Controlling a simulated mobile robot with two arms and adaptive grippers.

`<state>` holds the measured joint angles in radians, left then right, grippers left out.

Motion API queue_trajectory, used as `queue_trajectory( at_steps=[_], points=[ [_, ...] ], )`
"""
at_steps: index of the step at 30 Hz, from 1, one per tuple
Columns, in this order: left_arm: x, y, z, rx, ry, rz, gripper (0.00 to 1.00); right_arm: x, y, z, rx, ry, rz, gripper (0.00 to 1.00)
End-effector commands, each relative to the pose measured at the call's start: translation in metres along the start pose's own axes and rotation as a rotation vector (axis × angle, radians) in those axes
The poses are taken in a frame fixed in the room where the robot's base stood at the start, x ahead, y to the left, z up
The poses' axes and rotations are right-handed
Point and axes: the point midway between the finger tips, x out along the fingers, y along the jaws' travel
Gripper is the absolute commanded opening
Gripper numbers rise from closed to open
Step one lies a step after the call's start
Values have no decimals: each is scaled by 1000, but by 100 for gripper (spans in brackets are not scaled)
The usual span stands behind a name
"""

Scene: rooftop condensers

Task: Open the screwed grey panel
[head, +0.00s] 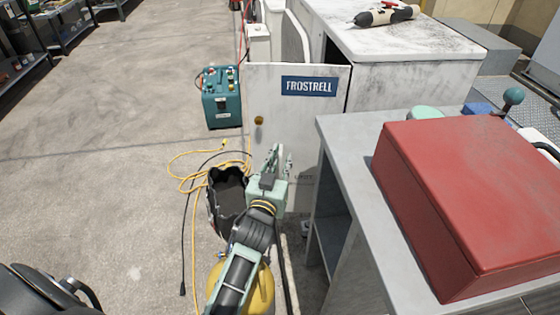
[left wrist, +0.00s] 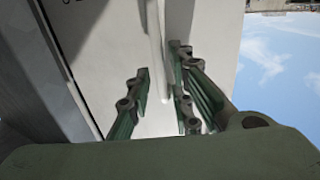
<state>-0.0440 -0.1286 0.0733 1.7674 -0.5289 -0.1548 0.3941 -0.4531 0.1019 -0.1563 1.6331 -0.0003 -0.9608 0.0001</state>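A pale grey-white panel (head: 285,105) with a blue FROSTRELL label (head: 309,86) stands upright at the front of a worn white unit (head: 410,75). A dark gap shows along the panel's right edge. A small brass-coloured round fitting (head: 258,120) is on its left part; I cannot make out separate screws. My left gripper (head: 281,158) is in front of the panel's lower part, fingers pointing up. In the left wrist view its fingers (left wrist: 160,65) are apart, with a thin white bar (left wrist: 158,45) showing between or behind them; contact is unclear. My right gripper is not seen.
A red case (head: 470,190) sits on a grey cabinet (head: 345,145) at right. A teal box (head: 221,97), a black open bag (head: 228,185) and a yellow cable (head: 187,187) are on the floor. A caulking-type tool (head: 387,14) lies on the unit.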

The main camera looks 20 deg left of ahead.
Motion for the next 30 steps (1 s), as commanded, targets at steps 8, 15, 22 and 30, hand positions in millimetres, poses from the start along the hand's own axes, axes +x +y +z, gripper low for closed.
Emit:
queue_trajectory(
  at_steps=[8,15,22,30],
  points=[
    [-27,1,0,-3,1,2,16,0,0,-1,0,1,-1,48],
    [-65,0,1,0,-2,0,16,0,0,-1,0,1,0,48],
    [-76,0,0,1,1,0,16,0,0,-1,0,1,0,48],
    [-77,-3,2,19,0,1,8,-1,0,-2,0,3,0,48]
  ],
)
